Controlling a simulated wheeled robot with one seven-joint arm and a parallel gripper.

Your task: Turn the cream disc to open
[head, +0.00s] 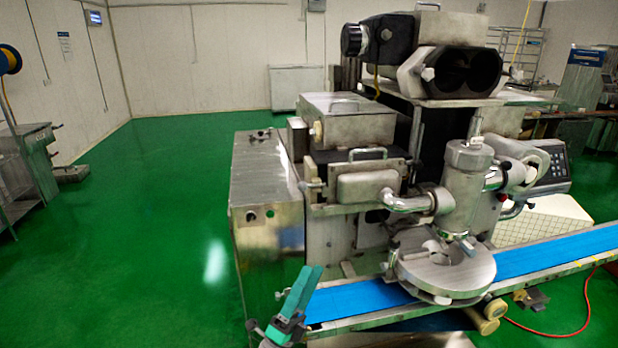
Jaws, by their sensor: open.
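A small cream disc (318,131) shows at the left end of the upper metal box on the encrusting machine (268,180). Its face is small here, and I cannot tell how far it is turned. My gripper (302,284), teal with dark parts, is at the bottom of the head view, in front of the left end of the blue belt. It is open, and I see nothing held in it. It is apart from the cream disc, well below it in the picture. Part of my gripper is cut off by the lower edge.
The blue conveyor belt (370,299) runs up to the right under a round metal plate (445,270). Tan roller ends (486,326) stick out below it. A control panel (546,172) is at the right. Green floor (150,230) is clear on the left; a red hose (560,333) lies right.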

